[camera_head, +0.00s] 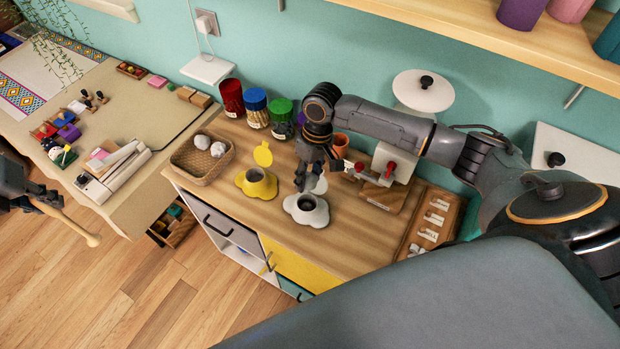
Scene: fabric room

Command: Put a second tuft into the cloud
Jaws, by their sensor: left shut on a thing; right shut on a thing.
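A white cloud-shaped pot (306,212) stands on the wooden cabinet top with its dark round opening facing up. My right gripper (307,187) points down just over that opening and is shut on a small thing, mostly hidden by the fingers. A pale piece (320,186) shows just behind the fingers; I cannot tell whether it is the pot's lid or a tuft. White tufts (210,146) lie in a woven basket (188,166) to the left. My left gripper (42,203), at the left edge, is shut on a wooden stick (75,228) with a rounded end.
A yellow cloud-shaped pot (257,185) with its lid raised stands close left of the white one. Red, blue and green jars (256,108) stand behind. A device with red knobs (388,168) and a wooden tray (428,222) are at the right. A cluttered table (110,120) is at left.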

